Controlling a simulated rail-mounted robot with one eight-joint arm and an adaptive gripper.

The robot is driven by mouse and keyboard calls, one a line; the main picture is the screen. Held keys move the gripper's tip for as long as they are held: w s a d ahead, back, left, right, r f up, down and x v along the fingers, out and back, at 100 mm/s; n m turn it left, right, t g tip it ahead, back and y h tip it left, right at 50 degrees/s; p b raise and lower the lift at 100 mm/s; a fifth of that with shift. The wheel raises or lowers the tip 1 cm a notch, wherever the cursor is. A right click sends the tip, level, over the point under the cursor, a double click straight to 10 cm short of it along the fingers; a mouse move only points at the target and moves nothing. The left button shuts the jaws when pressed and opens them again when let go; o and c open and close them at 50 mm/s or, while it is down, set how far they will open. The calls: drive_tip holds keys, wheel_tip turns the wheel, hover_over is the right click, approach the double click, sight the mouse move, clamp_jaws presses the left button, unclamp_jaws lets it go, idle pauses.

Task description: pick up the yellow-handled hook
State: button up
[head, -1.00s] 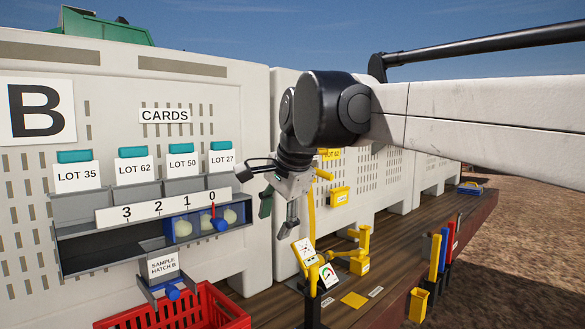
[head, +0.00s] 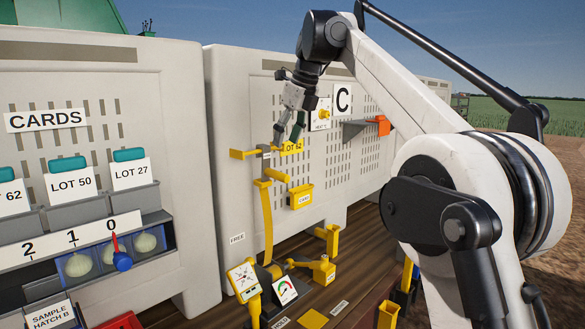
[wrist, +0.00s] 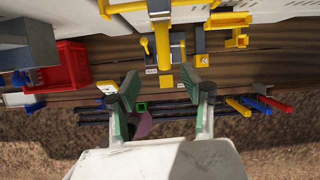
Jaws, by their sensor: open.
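A yellow handle (wrist: 238,107), likely the hook's, lies in a row with a blue handle (wrist: 249,103) and red handles (wrist: 275,103) at the right of the wrist view. In the head view a yellow upright handle (head: 406,274) shows at the deck's front edge, partly hidden by my arm. I cannot make out the hook's tip. My gripper (head: 288,131) is up beside the yellow post, well away from that handle. In the wrist view its green-padded fingers (wrist: 162,85) are apart, with nothing held between them.
A tall yellow post (head: 267,225) with arms stands close below my gripper. A yellow bracket (head: 322,270) and gauge cards (head: 284,290) stand on the wooden deck. A yellow cards box (head: 301,196) hangs on the white bin wall. A red crate (wrist: 70,67) lies at left.

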sight(276, 177)
drive_tip(key=shift+m, duration=0.4)
drive_tip(key=x, duration=0.5)
drive_tip(key=w+x, duration=0.1)
drive_tip(key=x, duration=0.2)
drive_tip(key=shift+d+f, duration=0.1)
drive_tip(key=shift+d, duration=0.1)
drive_tip(key=shift+s+p+x, duration=0.2)
drive_tip(key=shift+p+x, duration=0.7)
drive_tip(key=shift+x, duration=1.75)
drive_tip(key=shift+a, duration=0.1)
clamp_jaws()
